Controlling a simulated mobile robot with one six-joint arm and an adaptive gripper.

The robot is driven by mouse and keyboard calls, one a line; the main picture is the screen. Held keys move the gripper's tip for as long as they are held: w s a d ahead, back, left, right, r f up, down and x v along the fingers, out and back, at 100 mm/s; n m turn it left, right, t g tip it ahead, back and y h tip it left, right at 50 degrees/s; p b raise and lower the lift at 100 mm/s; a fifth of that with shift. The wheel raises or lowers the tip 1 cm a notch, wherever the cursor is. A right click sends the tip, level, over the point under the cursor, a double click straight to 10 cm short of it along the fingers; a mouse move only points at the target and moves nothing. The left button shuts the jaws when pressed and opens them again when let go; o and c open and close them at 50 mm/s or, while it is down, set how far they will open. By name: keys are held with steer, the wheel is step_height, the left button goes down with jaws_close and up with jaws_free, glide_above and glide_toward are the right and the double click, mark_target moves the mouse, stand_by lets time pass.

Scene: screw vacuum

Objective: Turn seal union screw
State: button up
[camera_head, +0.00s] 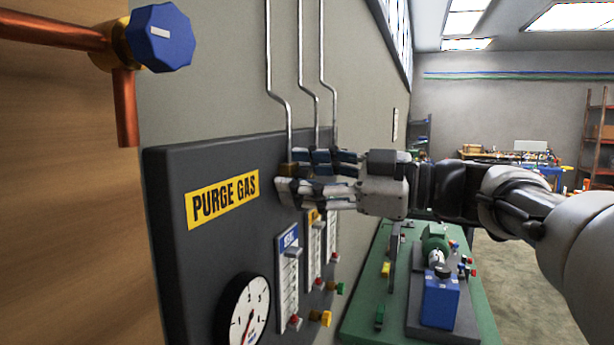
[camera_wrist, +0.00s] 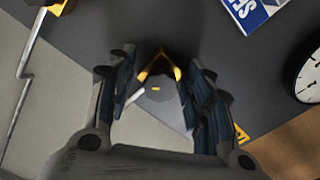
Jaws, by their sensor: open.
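A brass fitting (camera_wrist: 158,63), likely the seal union screw, shows between my fingers in the wrist view, with a pale grey part (camera_wrist: 157,92) in front of it. My gripper (camera_head: 284,182) is open at the upper edge of the dark purge gas panel, where the leftmost pipe comes down. In the wrist view my gripper (camera_wrist: 160,88) has its fingers on both sides of the brass fitting. I cannot tell whether they touch it. In the head view a small brass-brown part (camera_head: 287,170) shows at the pipe's lower end, largely hidden by my fingers.
The dark panel (camera_head: 165,260) carries a yellow PURGE GAS label (camera_head: 222,199), a round gauge (camera_head: 245,312) and several flow meters (camera_head: 290,285). Thin pipes (camera_head: 270,60) run up the wall. A blue knob (camera_head: 160,37) is at upper left. A green bench (camera_head: 365,315) stands beyond.

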steer(key=shift+d, duration=0.1)
steer(key=v, duration=1.1)
steer(key=shift+s+d, duration=0.15)
steer(key=shift+d, duration=0.25)
